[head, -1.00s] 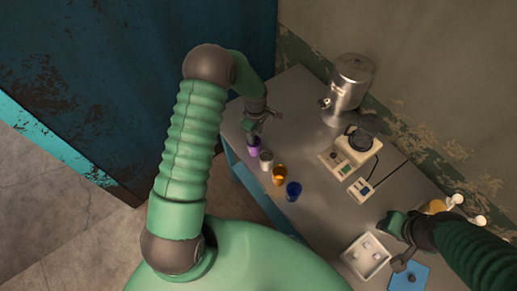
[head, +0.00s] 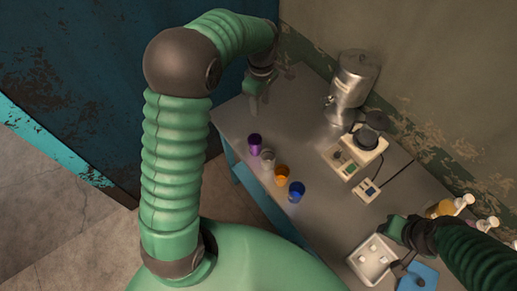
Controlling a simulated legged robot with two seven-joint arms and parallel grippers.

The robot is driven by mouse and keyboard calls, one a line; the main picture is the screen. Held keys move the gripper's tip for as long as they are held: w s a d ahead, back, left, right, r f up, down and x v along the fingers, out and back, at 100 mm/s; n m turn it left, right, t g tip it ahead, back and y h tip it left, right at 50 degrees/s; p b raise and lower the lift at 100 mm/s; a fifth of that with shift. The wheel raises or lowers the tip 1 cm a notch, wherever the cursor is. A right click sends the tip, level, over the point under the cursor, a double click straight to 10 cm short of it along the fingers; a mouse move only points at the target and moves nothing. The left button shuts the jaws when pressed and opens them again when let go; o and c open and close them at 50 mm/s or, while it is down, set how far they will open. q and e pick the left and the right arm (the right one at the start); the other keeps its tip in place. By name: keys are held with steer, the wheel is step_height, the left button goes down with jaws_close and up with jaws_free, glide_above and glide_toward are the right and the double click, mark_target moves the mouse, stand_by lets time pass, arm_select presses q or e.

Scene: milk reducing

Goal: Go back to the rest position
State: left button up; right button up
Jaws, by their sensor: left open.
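My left gripper (head: 254,104) is in the head view above the back left part of the table, open and empty. It is apart from the purple cup (head: 255,144), which stands on the table below it in the picture. My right gripper (head: 396,245) is at the lower right, beside a white tray (head: 364,266). Its fingers are partly hidden and I cannot tell whether they are open.
A grey cup (head: 267,159), an orange cup (head: 282,175) and a blue cup (head: 297,191) stand along the front edge of the table (head: 325,215). A metal dispenser (head: 351,85), a hot-plate device (head: 363,146) and bottles (head: 450,206) stand towards the wall. A blue board (head: 418,279) lies by the tray.

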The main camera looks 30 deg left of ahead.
arm_select(q)
steer(key=s+d+f+m+t+b, duration=0.1)
steer(key=s+d+f+m+b, duration=0.2)
steer(key=s+f+m+b, duration=0.2)
steer(key=s+d+f+m+t+b, duration=0.1)
steer(key=s+d+f+m+b, duration=0.3)
steer(key=s+f+m, duration=0.5)
steer(key=shift+s+d+f+m+t+b, duration=0.2)
steer(key=shift+s+m+t+b, duration=0.1)
steer(key=shift+s+m+b, duration=1.05)
arm_select(e)
step_height(320, 180, down, 11)
steer(key=a, duration=0.1)
steer(key=shift+a+p, duration=0.25)
steer(key=shift+p, duration=0.05)
